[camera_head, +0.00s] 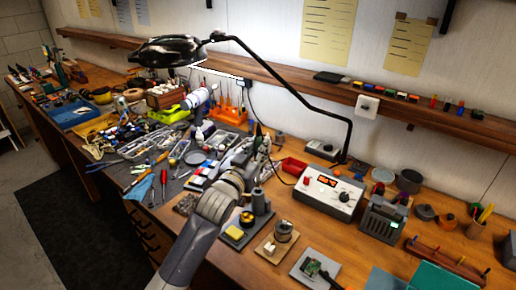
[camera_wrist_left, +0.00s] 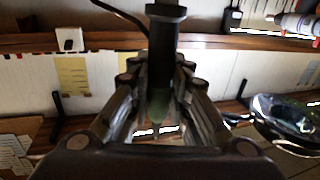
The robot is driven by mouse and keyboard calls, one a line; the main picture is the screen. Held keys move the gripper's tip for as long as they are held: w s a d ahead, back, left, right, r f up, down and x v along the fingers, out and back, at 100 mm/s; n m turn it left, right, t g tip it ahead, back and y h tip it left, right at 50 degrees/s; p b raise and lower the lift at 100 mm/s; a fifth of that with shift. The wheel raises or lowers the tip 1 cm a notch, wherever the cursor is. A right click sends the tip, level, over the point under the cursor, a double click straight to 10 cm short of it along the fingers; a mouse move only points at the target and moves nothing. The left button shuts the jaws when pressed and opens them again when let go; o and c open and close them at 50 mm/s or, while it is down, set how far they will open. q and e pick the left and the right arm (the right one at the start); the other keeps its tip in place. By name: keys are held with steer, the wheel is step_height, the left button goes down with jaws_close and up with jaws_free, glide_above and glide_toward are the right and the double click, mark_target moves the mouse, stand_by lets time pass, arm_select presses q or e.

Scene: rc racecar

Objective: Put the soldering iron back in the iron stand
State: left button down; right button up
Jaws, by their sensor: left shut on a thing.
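My left gripper (camera_head: 257,148) is above the bench, left of the control station. In the left wrist view my left gripper (camera_wrist_left: 157,110) is shut around the soldering iron, a dark handle (camera_wrist_left: 165,40) with a wide collar and a greenish lower part between the fingers. What looks like the iron stand (camera_head: 238,233), with a yellow sponge and an upright dark holder, is on the bench below and nearer than the gripper. The iron is apart from it. My right gripper is not in view.
A white station (camera_head: 328,192) with a red display stands right of the gripper. A round tin on a wooden base (camera_head: 278,240) is beside the stand. A black lamp (camera_head: 168,51) arches over the bench. Tools crowd the left.

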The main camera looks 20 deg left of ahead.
arm_select(q)
steer(key=shift+f, duration=0.3)
stand_by(0.4)
steer(key=shift+f+b, duration=0.8)
steer(key=shift+f, duration=0.1)
steer(key=shift+f+b, duration=2.05)
steer(key=shift+f, duration=1.25)
steer(key=c, duration=1)
jaws_free()
